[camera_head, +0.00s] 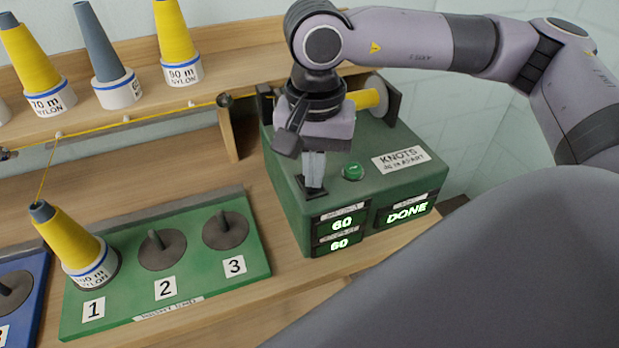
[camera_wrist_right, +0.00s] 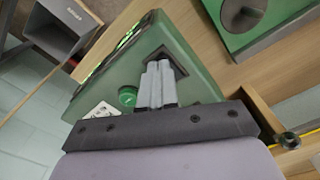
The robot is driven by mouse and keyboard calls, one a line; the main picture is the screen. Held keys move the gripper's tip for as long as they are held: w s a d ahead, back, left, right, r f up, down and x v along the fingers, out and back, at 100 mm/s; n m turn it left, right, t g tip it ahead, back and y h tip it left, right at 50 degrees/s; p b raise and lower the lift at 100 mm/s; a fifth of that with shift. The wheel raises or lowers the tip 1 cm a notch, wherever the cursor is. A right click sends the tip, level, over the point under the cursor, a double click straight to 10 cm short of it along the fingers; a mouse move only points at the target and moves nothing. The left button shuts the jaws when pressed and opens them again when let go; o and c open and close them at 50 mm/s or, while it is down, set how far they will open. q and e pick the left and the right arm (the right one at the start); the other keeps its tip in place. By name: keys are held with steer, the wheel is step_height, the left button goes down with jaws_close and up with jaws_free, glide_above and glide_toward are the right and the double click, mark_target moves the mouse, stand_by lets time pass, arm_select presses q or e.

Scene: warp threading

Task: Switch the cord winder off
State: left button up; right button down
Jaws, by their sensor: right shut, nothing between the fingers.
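The cord winder (camera_head: 285,190) is a green box at the right end of the bench. Its lit panels read 60, 60 and DONE (camera_head: 406,211). A round green button (camera_head: 353,172) sits on its top, and a yellow spool (camera_head: 368,98) lies at its back. My right gripper (camera_head: 312,186) is shut and empty, pointing down at a dark square plate (camera_head: 309,190) on the winder's front left corner. In the right wrist view its fingertips (camera_wrist_right: 158,66) are close to that plate; contact is unclear. The switch itself is hidden by the fingers. My left gripper is not seen.
A green board (camera_head: 200,285) with pegs 1, 2 and 3 lies left of the winder; a yellow cone (camera_head: 78,245) stands on peg 1. Yellow cord (camera_head: 130,122) runs along the shelf (camera_head: 225,85), which holds several cones. A blue board (camera_head: 22,290) is at far left.

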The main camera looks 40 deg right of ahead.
steer(key=shift+f+b, duration=0.4)
steer(key=shift+f, duration=0.1)
steer(key=shift+r, duration=0.1)
steer(key=shift+r+p, duration=2)
steer(key=shift+r, duration=1.5)
